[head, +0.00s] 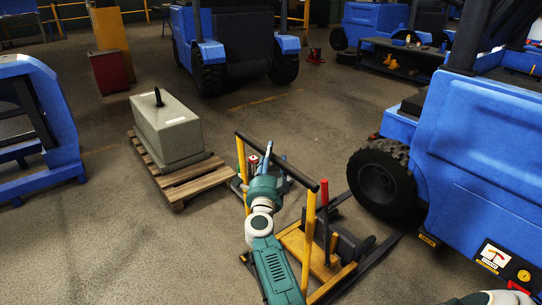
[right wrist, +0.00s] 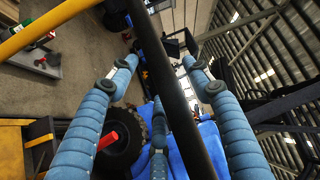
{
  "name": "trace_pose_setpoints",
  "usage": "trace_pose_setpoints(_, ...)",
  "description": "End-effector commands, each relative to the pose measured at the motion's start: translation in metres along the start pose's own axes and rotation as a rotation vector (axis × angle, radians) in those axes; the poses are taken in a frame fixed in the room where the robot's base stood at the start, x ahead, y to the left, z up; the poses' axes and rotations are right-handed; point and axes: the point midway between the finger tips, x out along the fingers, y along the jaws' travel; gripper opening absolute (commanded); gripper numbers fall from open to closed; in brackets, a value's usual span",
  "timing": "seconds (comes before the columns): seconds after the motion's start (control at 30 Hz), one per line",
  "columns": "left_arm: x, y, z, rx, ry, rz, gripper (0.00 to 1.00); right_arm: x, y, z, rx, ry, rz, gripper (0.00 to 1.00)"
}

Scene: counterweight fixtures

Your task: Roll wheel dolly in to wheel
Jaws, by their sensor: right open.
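The wheel dolly (head: 308,236) stands on the floor in the middle of the head view, with yellow posts, a red lever (head: 323,197) and a black handle bar (head: 305,178). Its dark rails reach toward the black wheel (head: 383,184) of the blue vehicle on the right. My right gripper (head: 281,170) is at the handle bar. In the right wrist view the bar (right wrist: 178,100) runs between its spread blue fingers, which are open; contact cannot be told. The wheel (right wrist: 127,148) shows behind the red lever there. My left gripper is not in view.
A grey counterweight block (head: 172,128) sits on a wooden pallet (head: 178,182) left of the dolly. The blue vehicle body (head: 480,165) fills the right side. Another blue vehicle stands at the back. A low black bench (head: 405,62) is at back right. The floor at front left is clear.

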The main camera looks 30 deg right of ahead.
Motion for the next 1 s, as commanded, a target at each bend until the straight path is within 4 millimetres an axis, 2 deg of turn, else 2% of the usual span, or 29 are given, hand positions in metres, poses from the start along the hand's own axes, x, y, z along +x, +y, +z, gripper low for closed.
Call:
trace_pose_setpoints(0.17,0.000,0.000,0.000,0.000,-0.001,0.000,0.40,0.000,0.000,0.000,0.000,0.000,0.000,0.49)
trace_pose_setpoints(0.27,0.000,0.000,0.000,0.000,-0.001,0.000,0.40,0.000,0.000,0.000,0.000,0.000,0.000,0.34)
trace_pose_setpoints(0.43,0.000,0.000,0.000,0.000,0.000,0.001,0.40,0.000,0.000,0.000,0.000,0.000,0.000,0.00)
trace_pose_setpoints(0.77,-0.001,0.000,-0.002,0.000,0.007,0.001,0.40,0.007,0.001,-0.008,0.000,0.002,-0.001,0.00)
trace_pose_setpoints(0.87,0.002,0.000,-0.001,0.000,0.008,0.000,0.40,0.018,0.003,-0.020,-0.001,0.004,-0.002,0.00)
trace_pose_setpoints(1.0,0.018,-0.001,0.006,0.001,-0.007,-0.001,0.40,0.043,0.008,-0.045,-0.002,0.008,-0.005,0.00)
